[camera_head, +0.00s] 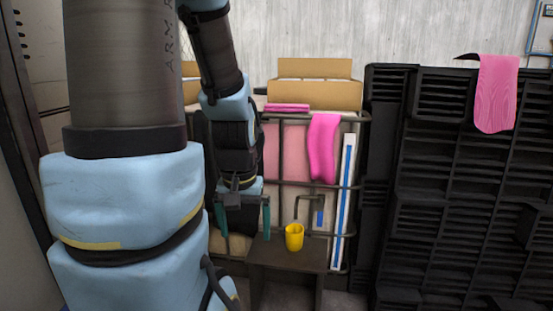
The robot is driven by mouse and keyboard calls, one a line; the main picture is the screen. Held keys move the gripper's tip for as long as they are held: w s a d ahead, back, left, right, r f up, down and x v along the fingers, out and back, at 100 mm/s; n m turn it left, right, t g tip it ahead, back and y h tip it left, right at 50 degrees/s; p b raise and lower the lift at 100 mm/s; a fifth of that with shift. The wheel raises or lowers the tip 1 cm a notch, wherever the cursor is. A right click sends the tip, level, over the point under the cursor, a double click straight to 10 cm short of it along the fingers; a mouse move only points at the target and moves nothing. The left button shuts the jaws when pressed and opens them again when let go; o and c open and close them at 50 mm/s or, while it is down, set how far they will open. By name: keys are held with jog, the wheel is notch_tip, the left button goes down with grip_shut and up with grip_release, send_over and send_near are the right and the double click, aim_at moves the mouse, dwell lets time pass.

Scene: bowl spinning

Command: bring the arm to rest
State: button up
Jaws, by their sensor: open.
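My arm rises large on the left of the head view, bends over at the top and comes down near the middle. My gripper (243,220) hangs from it, pointing down, with its two teal fingers apart and nothing seen between them. No bowl can be made out. My arm hides much of the left side.
Behind the table stands a metal rack (355,118) with pink cloths (323,147) and cardboard boxes (314,94). Black plastic pallets (440,200) fill the right side, with a pink cloth (497,95) hanging over the top. A grey wall (400,30) closes the back.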

notch_tip(320, 180, up, 27)
jog(key=p, duration=2.4)
jog(key=shift+r+p, duration=0.15)
jog(key=shift+p, duration=0.25)
